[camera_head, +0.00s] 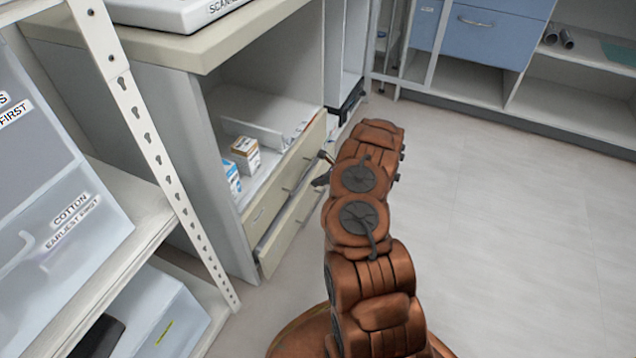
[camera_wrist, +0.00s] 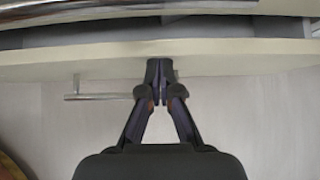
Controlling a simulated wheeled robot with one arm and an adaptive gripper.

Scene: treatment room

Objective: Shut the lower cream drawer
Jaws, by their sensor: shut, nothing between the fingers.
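The lower cream drawer (camera_head: 285,238) is in the cabinet at the left of the head view, below the upper cream drawer (camera_head: 268,208). It stands partly out, with a dark gap behind its front. In the wrist view its cream front (camera_wrist: 60,61) crosses the upper part, with its bar handle (camera_wrist: 95,96) left of my fingers. My gripper (camera_wrist: 160,66) is shut and empty, its fingertips at the drawer front; I cannot tell whether they touch. In the head view my gripper (camera_head: 324,168) is small and partly hidden by my arm.
An open shelf above the drawers holds small boxes (camera_head: 244,154) and a white tray (camera_head: 262,132). A perforated shelf post (camera_head: 150,140) and shelving stand at the left. Blue-fronted cabinets (camera_head: 480,30) are at the back. The floor (camera_head: 520,220) at the right is clear.

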